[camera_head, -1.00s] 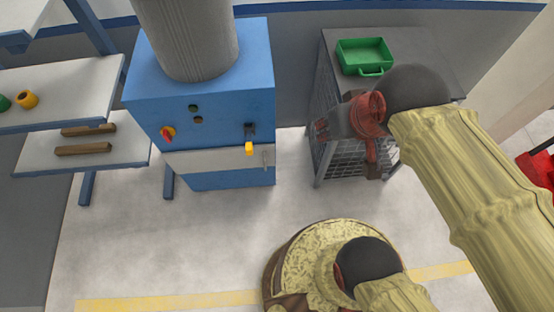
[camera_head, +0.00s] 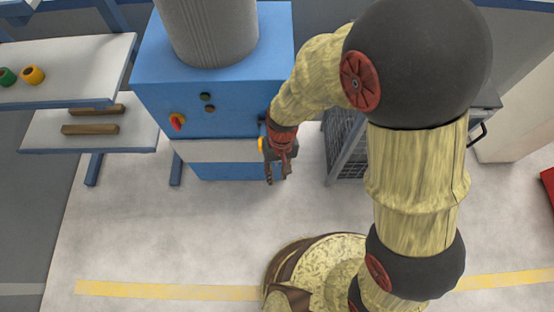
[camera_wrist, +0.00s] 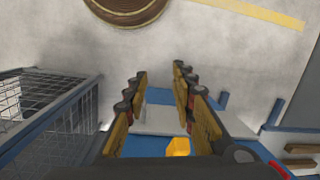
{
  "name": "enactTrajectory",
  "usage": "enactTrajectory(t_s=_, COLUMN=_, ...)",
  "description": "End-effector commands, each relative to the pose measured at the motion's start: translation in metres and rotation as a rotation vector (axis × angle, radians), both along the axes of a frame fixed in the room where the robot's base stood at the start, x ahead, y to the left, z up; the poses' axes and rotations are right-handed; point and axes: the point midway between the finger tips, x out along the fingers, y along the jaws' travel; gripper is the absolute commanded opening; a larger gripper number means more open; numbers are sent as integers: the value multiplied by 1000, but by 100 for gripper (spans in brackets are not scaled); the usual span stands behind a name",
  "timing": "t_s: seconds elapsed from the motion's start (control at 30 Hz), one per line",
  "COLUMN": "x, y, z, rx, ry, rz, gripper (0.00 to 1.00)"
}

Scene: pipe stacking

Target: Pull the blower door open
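The blower (camera_head: 205,100) is a blue cabinet with a grey ribbed cylinder on top. Its door (camera_head: 215,151) is the pale grey panel across the lower front, and it looks closed. My gripper (camera_head: 277,178) hangs in front of the panel's right end, fingers pointing down. It is open and seems empty. The wrist view shows its two fingers (camera_wrist: 160,78) apart, with the pale door panel (camera_wrist: 160,121) and the yellow latch (camera_wrist: 178,146) between and beyond them. A small upright handle (camera_wrist: 143,108) shows near the left finger. In the head view my gripper hides the handle.
A wire-mesh cabinet (camera_head: 347,145) stands right of the blower, partly behind my arm; it is at left in the wrist view (camera_wrist: 50,110). A shelf rack (camera_head: 85,130) with wooden bars stands at left. Floor in front of the blower is clear.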

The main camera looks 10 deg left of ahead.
Motion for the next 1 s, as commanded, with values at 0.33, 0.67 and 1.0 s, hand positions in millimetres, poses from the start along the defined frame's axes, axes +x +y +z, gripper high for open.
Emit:
enactTrajectory(t_s=0.33, x=-8, y=74, z=-171, rx=1, ry=-88, rz=-57, gripper=26)
enactTrajectory(t_s=0.67, x=51, y=117, z=-315, rx=88, ry=-503, rz=-255, gripper=26)
enactTrajectory(t_s=1.0, x=124, y=85, z=-352, rx=223, ry=-1183, rz=-416, gripper=26)
